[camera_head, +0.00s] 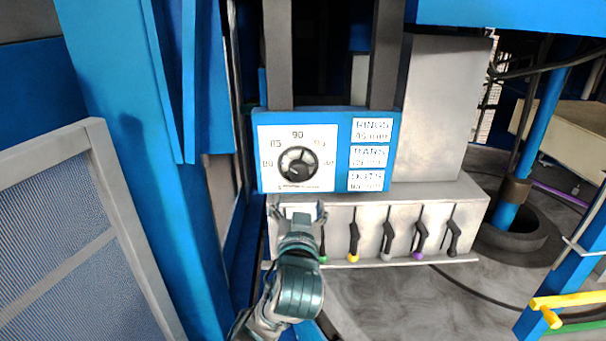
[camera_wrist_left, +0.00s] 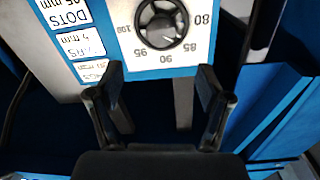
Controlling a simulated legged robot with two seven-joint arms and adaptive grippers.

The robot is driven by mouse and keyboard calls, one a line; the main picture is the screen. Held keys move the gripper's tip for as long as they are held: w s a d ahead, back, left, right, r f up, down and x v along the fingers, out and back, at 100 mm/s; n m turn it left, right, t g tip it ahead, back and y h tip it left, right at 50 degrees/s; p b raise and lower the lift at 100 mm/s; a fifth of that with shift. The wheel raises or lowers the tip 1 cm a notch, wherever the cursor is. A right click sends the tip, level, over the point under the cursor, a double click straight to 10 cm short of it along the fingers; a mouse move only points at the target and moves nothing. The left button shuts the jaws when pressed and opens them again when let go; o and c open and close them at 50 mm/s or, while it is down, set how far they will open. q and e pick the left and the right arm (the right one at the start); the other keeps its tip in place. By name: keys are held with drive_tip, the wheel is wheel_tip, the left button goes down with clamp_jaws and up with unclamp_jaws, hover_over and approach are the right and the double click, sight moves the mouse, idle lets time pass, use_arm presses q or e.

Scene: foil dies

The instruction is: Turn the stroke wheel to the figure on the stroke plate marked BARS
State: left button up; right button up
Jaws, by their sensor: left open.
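The stroke wheel (camera_head: 297,163) is a dark spoked handwheel on a white dial with figures from 80 to 100. Its pointer is too small to read. It also shows upside down in the left wrist view (camera_wrist_left: 161,24). The stroke plate marked BARS (camera_head: 370,157) is the middle of three white plates right of the dial; its figure is too blurred to read surely. It also shows in the left wrist view (camera_wrist_left: 80,43). My left gripper (camera_head: 298,211) is open and empty, just below the dial and apart from the wheel. My right gripper is not in view.
The RINGS plate (camera_head: 372,130) and DOTS plate (camera_head: 366,181) sit above and below BARS on the blue panel (camera_head: 343,150). Several levers with coloured tips, such as the yellow one (camera_head: 354,243), hang on the pale box below. A blue column (camera_head: 130,150) stands at left.

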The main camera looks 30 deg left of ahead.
sight(298, 174)
use_arm(q)
drive_tip(key=p+x, duration=0.2)
drive_tip(key=x, duration=1)
drive_tip(key=shift+w+a+p, duration=0.1)
drive_tip(key=shift+a+p, duration=0.1)
drive_tip(key=shift+p, duration=0.2)
drive_tip(key=shift+w+a, duration=0.25)
drive_tip(key=shift+w, duration=0.25)
drive_tip(key=c, duration=1.2)
drive_tip(key=shift+o, duration=0.2)
drive_tip(key=shift+m, duration=0.8)
drive_tip(key=o, duration=1.2)
drive_tip(key=shift+c, duration=0.2)
